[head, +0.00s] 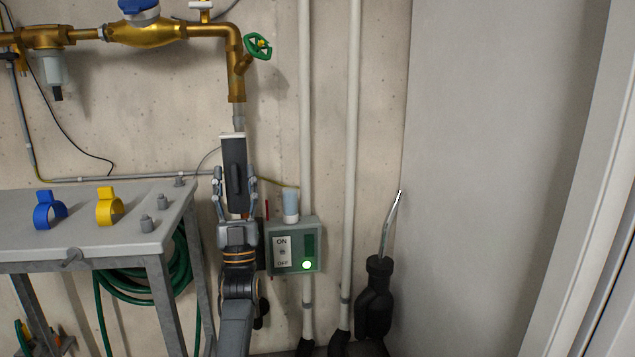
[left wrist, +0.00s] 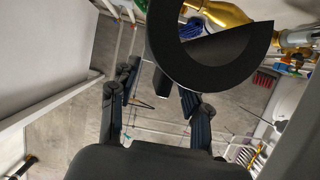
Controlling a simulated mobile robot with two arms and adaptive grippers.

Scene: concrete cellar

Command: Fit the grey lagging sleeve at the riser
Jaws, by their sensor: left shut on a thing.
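The lagging sleeve (head: 233,150), dark with pale edges and a dark grip on its near face, stands upright in my left gripper (head: 235,190). The gripper's fingers are shut on that grip from both sides. The grey riser (head: 239,116) comes down from the brass pipework and is hidden behind the sleeve's top. In the left wrist view, the sleeve's thick black C-shaped end (left wrist: 180,72) shows above my left gripper (left wrist: 150,95), with brass behind its opening. I cannot tell whether the sleeve touches or surrounds the riser. My right gripper is not in view.
A grey bench (head: 95,238) at left carries a blue clip (head: 48,214), a yellow clip (head: 109,208) and small grey pegs. A switch box (head: 293,246) with a lit green lamp is close right of my gripper. Pale vertical pipes (head: 350,150) and a grey panel (head: 490,160) are further right.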

